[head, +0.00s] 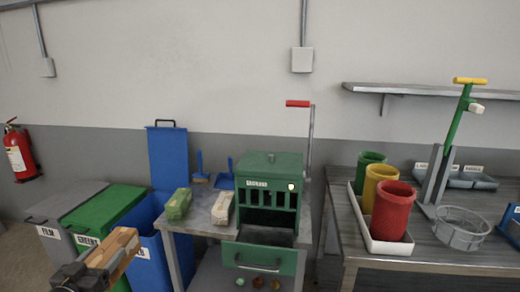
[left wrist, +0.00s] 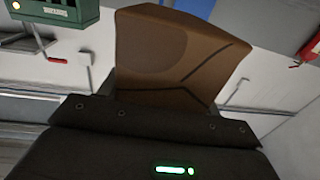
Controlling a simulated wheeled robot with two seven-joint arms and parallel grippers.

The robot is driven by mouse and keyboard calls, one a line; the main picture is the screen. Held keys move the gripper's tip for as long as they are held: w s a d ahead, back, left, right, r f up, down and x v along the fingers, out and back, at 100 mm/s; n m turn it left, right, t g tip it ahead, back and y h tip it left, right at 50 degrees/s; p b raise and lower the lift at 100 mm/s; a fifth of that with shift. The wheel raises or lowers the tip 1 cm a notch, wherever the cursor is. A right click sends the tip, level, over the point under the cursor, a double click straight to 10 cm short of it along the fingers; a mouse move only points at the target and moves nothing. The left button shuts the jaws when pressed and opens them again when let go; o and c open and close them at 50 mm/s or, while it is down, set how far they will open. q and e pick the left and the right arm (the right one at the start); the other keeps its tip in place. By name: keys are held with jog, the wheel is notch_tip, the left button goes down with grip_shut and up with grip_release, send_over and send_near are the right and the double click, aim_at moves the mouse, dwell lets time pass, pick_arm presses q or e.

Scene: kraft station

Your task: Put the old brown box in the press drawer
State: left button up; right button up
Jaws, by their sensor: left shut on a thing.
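The old brown box (head: 115,246) is in my left gripper (head: 88,272) at the lower left of the head view, in front of the bins. It fills the upper middle of the left wrist view (left wrist: 175,55), where the gripper (left wrist: 150,112) is shut on it. The green press (head: 270,190) stands on a small table, with a red-handled lever at its right. Its drawer (head: 262,258) is at the front bottom and looks pulled out, with a dark space above it. The box is left of the drawer and apart from it. My right gripper is not in view.
Grey, green (head: 105,210) and blue (head: 150,250) bins stand left of the table. A green carton (head: 178,203) and a pale carton (head: 222,207) lie left of the press. The right bench holds a white tray (head: 385,245) with three coloured cups.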

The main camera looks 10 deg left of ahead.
aim_at(118, 274)
pick_arm(q)
jog(key=d+f, duration=0.2)
jog(key=f, duration=0.1)
jog(key=d+f, duration=0.1)
jog(key=shift+s+d+f, duration=0.2)
jog(key=shift+s+d, duration=0.05)
jog(key=shift+d, duration=0.15)
jog(key=w+d+r+h, duration=0.1)
jog(key=d, duration=1)
jog(key=w+d+r+m, duration=0.1)
jog(key=d+r, duration=0.1)
jog(key=d, duration=1)
jog(key=shift+h, duration=0.4)
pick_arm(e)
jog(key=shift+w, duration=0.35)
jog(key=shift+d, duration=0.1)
